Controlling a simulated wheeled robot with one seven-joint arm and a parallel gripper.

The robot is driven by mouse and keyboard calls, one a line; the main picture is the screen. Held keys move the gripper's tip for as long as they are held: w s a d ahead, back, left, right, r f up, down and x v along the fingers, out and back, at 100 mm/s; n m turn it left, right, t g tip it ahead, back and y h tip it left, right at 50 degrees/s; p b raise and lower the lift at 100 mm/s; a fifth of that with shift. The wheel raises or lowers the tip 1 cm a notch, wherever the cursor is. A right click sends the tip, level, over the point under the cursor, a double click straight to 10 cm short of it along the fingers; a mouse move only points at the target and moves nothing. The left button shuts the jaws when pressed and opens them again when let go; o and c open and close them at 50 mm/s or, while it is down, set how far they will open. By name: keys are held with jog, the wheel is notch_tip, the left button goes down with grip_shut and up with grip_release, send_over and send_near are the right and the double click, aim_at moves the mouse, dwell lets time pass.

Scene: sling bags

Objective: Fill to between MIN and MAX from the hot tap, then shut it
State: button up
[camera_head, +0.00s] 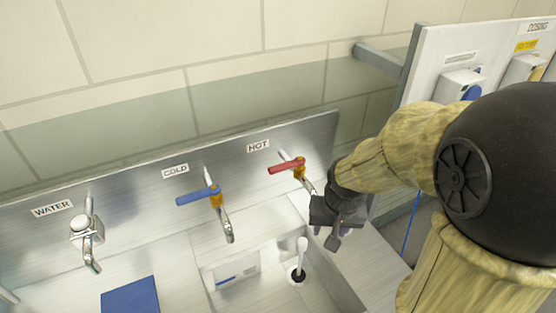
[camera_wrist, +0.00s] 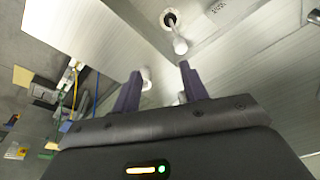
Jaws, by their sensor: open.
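The hot tap (camera_head: 299,171) is on the steel back panel under the HOT label, in the head view. Its red lever (camera_head: 283,167) points left from an orange valve body. No water stream shows at its spout, which is partly hidden by my arm. My gripper (camera_head: 330,236) is just right of and below this tap, apart from the lever. In the wrist view the dark purple fingers of my gripper (camera_wrist: 160,78) are spread, with nothing held between them. A pale walled basin (camera_head: 207,278) with a blue-marked label lies below the taps. I cannot make out MIN or MAX marks.
The cold tap (camera_head: 215,197) with a blue lever and the WATER tap (camera_head: 86,231) stand to the left. A white round-topped stick (camera_head: 301,246) rises by a black-rimmed hole (camera_head: 296,275). A blue panel (camera_head: 131,297) lies lower left. A dosing board (camera_head: 440,60) is at right.

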jog(key=w+a+r+m+g+p, duration=0.1)
jog(key=w+a+r+m+p, duration=0.35)
jog(key=w+r, duration=0.7)
notch_tip(320, 180, up, 11)
jog(key=m+g, duration=0.1)
jog(key=m, duration=0.6)
send_over(277, 166)
jog(key=shift+s+p, duration=0.1)
jog(key=shift+p, duration=0.3)
notch_tip(277, 166, down, 17)
jog(key=shift+f+p, duration=0.2)
jog(key=shift+p, duration=0.8)
jog(key=shift+c, duration=0.2)
grip_shut()
